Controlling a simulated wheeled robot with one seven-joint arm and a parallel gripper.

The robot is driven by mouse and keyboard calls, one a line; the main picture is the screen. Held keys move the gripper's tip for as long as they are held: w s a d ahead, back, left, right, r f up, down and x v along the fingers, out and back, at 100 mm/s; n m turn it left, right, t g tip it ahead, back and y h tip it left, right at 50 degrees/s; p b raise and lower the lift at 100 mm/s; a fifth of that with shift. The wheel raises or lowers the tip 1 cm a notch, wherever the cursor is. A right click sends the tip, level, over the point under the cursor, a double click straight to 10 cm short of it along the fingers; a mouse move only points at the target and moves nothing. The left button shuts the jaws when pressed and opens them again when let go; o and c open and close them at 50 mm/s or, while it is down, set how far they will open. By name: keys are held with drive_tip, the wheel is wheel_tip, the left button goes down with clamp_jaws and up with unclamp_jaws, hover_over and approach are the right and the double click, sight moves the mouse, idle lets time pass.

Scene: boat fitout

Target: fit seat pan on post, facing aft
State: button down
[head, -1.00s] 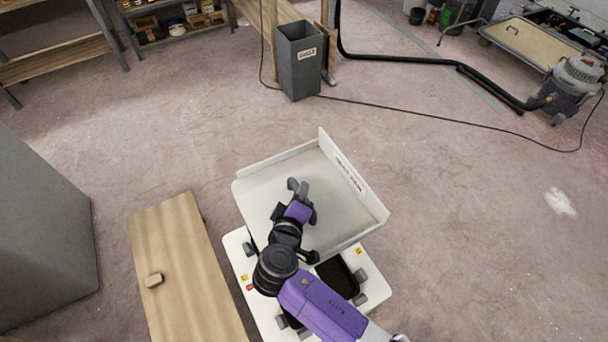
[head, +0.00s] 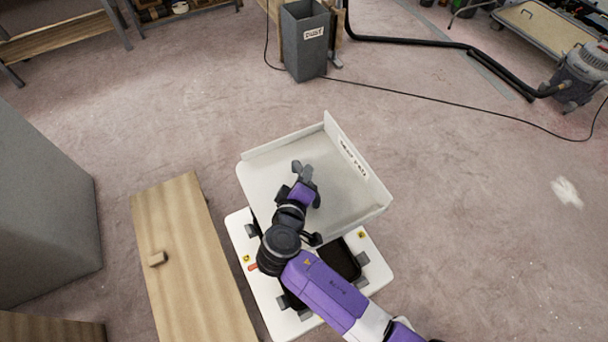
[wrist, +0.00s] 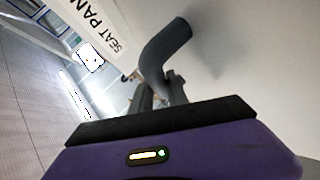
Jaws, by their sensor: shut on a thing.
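The seat pan (head: 338,200) is a large pale tray with raised edges in the head view, with a label on its upright right-hand wall. The wrist view shows the wall reading "SEAT PAN" (wrist: 103,28). My gripper (head: 303,170) is over the pan's inner face in the head view. In the wrist view its fingers (wrist: 160,95) are shut on a dark curved handle (wrist: 168,45) by the pan's pale face. The pan is held above the white deck of my base. I cannot pick out a post in either view.
A grey dust bin (head: 305,42), black hose (head: 440,52) and vacuum (head: 580,75) stand at the back.

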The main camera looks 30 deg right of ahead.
drive_tip(key=shift+f+b, duration=3.2)
drive_tip(key=shift+f, duration=0.5)
drive_tip(key=shift+w+f, duration=0.1)
drive_tip(key=shift+f, duration=0.05)
